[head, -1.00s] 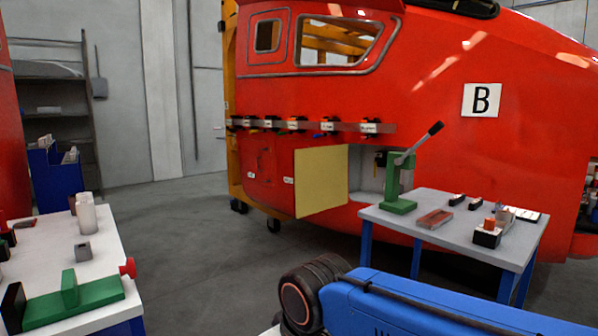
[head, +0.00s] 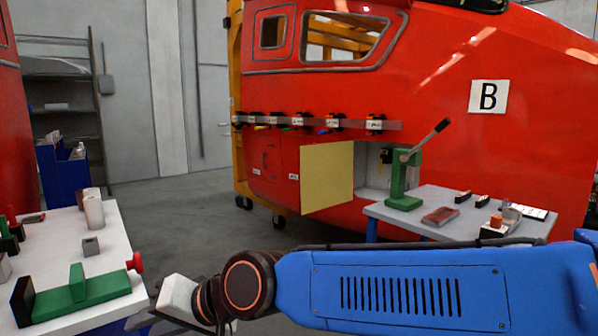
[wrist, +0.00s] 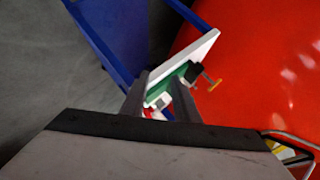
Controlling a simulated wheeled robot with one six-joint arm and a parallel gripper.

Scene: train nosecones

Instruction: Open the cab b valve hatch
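The red nosecone marked B (head: 488,97) fills the right half of the head view. On its lower side a yellow-faced panel (head: 327,178) stands swung out beside an open white recess (head: 371,172). Left of it is a red panel area (head: 268,165) with small white labels; I cannot tell which hatch is the valve hatch. My gripper shows partly at the lower left of the head view, well short of the nosecone. In the wrist view my gripper (wrist: 160,97) has its two fingers apart, with nothing held between them.
A white bench (head: 105,262) with a green fixture (head: 80,293) stands at left, close to my gripper. A grey table (head: 398,217) with a green lever press (head: 404,182) stands before the nosecone at right. Grey floor (head: 190,215) between them is clear.

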